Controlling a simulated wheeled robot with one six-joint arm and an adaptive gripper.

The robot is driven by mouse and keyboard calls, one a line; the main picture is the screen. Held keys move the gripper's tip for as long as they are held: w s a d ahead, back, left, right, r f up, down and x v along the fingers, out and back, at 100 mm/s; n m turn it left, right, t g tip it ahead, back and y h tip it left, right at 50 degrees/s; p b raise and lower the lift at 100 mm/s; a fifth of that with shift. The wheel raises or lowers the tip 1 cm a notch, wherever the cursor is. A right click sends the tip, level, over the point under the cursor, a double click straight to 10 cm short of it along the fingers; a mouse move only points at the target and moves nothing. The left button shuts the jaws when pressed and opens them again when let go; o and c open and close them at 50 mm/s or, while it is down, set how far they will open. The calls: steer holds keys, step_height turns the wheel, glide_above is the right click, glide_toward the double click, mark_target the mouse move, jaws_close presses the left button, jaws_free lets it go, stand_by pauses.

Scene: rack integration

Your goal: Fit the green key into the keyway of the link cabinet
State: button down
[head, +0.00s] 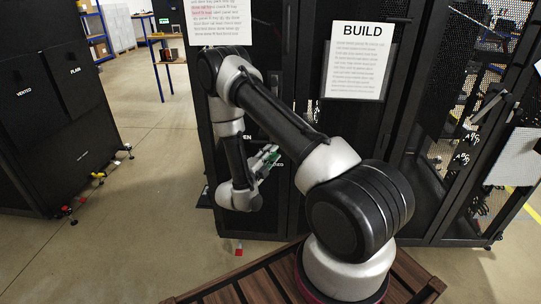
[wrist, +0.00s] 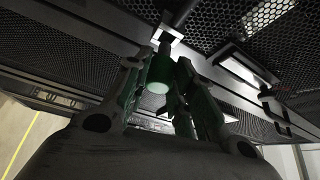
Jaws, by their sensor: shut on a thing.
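My gripper (wrist: 165,88) is shut on the green key (wrist: 158,74), whose round green end shows between the fingers in the wrist view. In the head view my gripper (head: 266,161) is low in front of a black cabinet (head: 282,200), and the key is mostly hidden there. In the wrist view a pale metal fitting (wrist: 170,35) on the cabinet lies just beyond the key. The key's far end is hard to make out, so I cannot tell whether it touches the fitting or is in a keyway.
Sheets of paper hang on the cabinet doors, one reading BUILD (head: 358,62). Another black cabinet (head: 58,115) stands at the left, with open floor (head: 150,190) between. A mesh-door cabinet (head: 455,130) stands at the right. A slatted wooden surface (head: 260,288) lies beneath my arm.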

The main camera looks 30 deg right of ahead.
steer(key=shift+w+d, duration=0.55)
steer(key=shift+w, duration=0.25)
steer(key=shift+w+d, duration=0.5)
steer(key=shift+w, duration=0.25)
stand_by(0.7)
steer(key=c, duration=1.1)
jaws_free()
steer(key=v, duration=1.2)
steer(key=shift+r, duration=0.15)
steer(key=shift+m, duration=0.3)
